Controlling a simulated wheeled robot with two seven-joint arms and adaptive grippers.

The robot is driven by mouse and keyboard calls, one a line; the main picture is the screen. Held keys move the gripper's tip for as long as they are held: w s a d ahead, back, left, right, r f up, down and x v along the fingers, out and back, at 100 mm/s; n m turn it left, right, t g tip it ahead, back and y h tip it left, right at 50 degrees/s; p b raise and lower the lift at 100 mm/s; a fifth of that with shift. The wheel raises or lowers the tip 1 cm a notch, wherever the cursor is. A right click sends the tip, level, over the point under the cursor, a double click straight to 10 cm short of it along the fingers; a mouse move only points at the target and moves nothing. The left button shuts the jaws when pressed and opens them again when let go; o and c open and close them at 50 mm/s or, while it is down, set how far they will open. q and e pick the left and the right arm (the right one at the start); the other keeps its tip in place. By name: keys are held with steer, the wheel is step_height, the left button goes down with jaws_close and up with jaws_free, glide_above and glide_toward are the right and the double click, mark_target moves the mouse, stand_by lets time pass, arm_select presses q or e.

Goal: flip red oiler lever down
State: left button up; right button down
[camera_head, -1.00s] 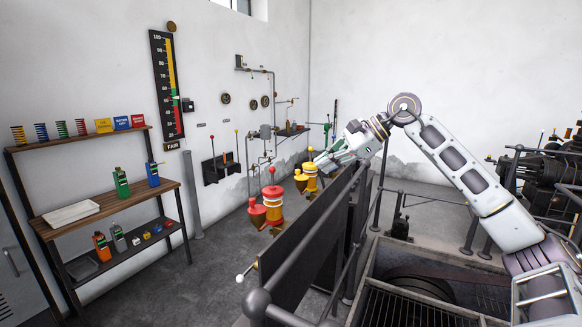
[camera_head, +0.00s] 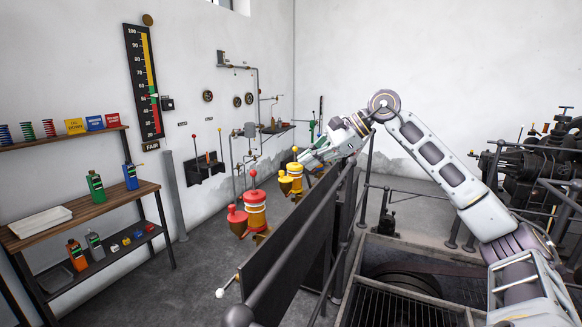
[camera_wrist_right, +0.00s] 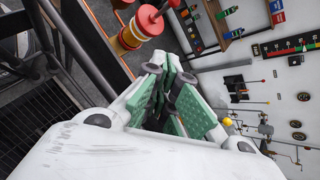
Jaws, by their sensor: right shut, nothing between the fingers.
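The red oiler (camera_head: 254,212), with a yellow-banded body, a smaller red cup beside it and a red ball on a thin stem on top, stands by the dark panel. It also shows at the top of the right wrist view (camera_wrist_right: 132,36). A yellow oiler (camera_head: 294,178) stands just beyond it. My right gripper (camera_head: 304,158) is above and beside the yellow oiler, apart from the red one. Its green-padded fingers show shut and empty in the wrist view (camera_wrist_right: 172,92). My left gripper is not in view.
A dark panel and railing (camera_head: 300,240) run beside the oilers. A rod with a white ball end (camera_head: 220,293) sticks out below. Shelves with bottles (camera_head: 85,210) stand at the left. A grated pit (camera_head: 400,310) lies at the right front.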

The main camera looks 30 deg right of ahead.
mark_target(254, 181)
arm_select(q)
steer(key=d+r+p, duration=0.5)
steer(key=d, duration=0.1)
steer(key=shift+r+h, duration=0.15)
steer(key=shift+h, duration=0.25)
arm_select(e)
steer(key=w+a+f, duration=0.3)
steer(key=w+a, duration=0.3)
steer(key=a, duration=0.2)
steer(key=shift+w+a+f+g, duration=0.15)
steer(key=shift+a+f+g, duration=0.15)
steer(key=shift+a+f, duration=0.1)
stand_by(0.5)
